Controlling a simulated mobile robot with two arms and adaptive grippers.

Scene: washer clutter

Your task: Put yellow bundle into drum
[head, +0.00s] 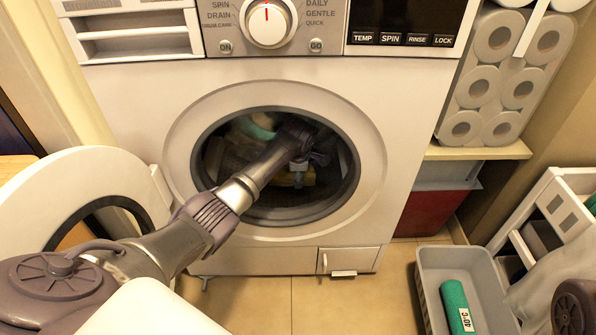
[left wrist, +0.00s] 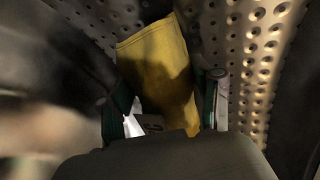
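The yellow bundle (left wrist: 160,65) is inside the washer drum (left wrist: 255,60), close to its perforated metal wall in the left wrist view. My left gripper (left wrist: 168,115) has its fingers on both sides of the bundle's near end, by a white label, and appears shut on it. In the head view my left arm reaches through the round door opening. There the left gripper (head: 302,165) is inside the drum, with a little of the yellow bundle (head: 290,180) showing below it. Most of the bundle is hidden in shadow. My right gripper is out of view.
The washer door (head: 125,165) stands open at the left. Other cloth (head: 255,128), partly teal, lies in the drum left of my gripper. A grey tray (head: 428,262) with a green bundle (head: 455,302) is on the floor at right. A white rack (head: 535,215) stands beyond it.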

